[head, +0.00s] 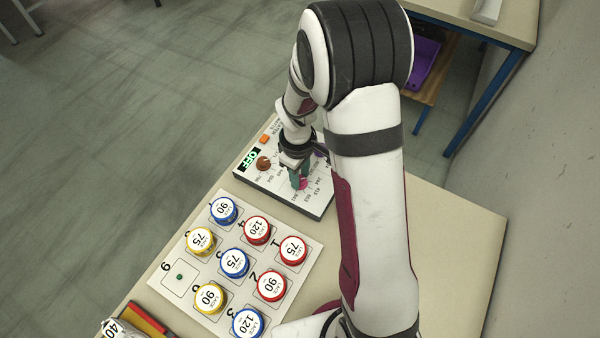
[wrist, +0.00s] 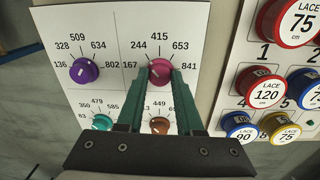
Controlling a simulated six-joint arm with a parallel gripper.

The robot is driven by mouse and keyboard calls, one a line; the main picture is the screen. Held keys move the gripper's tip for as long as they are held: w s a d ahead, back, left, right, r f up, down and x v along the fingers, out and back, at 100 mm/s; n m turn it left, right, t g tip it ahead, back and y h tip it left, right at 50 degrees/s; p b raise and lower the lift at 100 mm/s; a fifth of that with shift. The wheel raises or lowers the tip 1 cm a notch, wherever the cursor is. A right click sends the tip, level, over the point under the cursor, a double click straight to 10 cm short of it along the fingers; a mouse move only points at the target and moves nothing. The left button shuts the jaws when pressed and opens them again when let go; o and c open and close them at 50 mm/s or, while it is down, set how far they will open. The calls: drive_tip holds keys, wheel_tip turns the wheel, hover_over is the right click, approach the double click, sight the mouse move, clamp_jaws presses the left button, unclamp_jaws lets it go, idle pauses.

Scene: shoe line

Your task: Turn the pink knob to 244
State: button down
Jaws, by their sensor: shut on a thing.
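The pink knob (wrist: 160,70) is on the white panel (wrist: 112,28) in the wrist view, with the marks 167, 244, 415, 653 and 841 around it. My gripper (wrist: 160,77) is shut on the knob, one green finger on each side. The knob's pale pointer is small and partly hidden; it seems to point up and left, but I cannot tell its exact mark. In the head view the pink knob (head: 304,184) shows beside my green fingers (head: 299,177), low on the panel.
A purple knob (wrist: 84,71), a teal knob (wrist: 102,122) and a brown knob (wrist: 159,125) share the panel. A display (head: 250,158) reads OFF, near an orange button (head: 264,139). A white board (head: 170,281) with several round lace tins lies beside the panel.

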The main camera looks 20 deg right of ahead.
drive_tip(key=c, duration=0.6)
unclamp_jaws()
drive_tip(key=shift+o, duration=0.2)
drive_tip(key=shift+r, duration=0.1)
wheel_tip(320, 180, up, 16)
drive_tip(key=shift+s+a, duration=0.2)
drive_tip(key=shift+a, duration=0.1)
drive_tip(key=s+a+m+y, duration=0.1)
drive_tip(key=s+a+m, duration=0.1)
drive_tip(key=s+m, duration=0.4)
drive_tip(key=s+a+r+m+y, duration=0.1)
drive_tip(key=s+m, duration=0.6)
drive_tip(key=s, duration=0.9)
drive_tip(key=shift+s+a+r+m+g, duration=0.25)
drive_tip(key=shift+s+a+m+g, duration=0.05)
drive_tip(key=shift+s+a, duration=0.05)
